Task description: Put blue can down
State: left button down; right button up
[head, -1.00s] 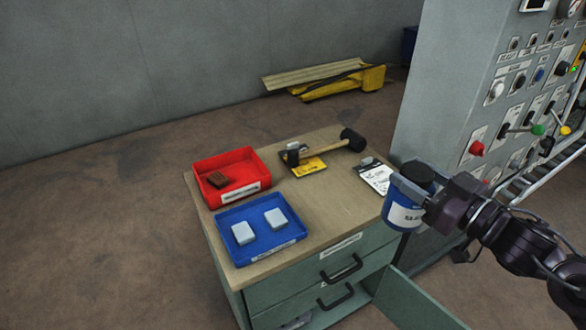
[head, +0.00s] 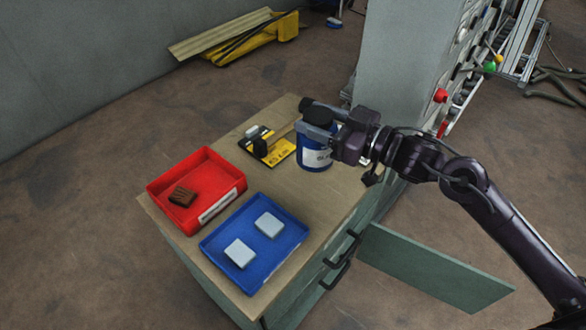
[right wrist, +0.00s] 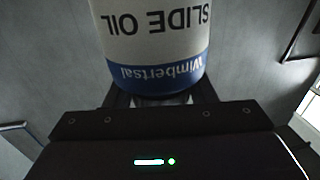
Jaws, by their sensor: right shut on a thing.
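The blue can (head: 314,158) has a dark lid and a white label, and it is upright at the right part of the cabinet top. My right gripper (head: 322,134) is shut on it from the right side. In the right wrist view the can (right wrist: 155,40) fills the upper middle, with "SLIDE OIL" upside down on its label. I cannot tell whether its base touches the top or is slightly above it. My left gripper is not in view.
The cabinet top (head: 225,262) carries a red tray (head: 225,198) with a brown block, and a blue tray (head: 290,248) with two pale blocks. A cabinet door (head: 430,268) hangs open.

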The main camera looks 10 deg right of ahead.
notch_tip(320, 180, down, 17)
jog(key=p, duration=0.1)
jog(key=shift+r, duration=0.2)
jog(key=shift+w+a+f, duration=0.1)
jog(key=o, duration=1.5)
jog(key=shift+f, duration=0.1)
jog(key=b+v, duration=0.1)
jog(key=v, duration=1.1)
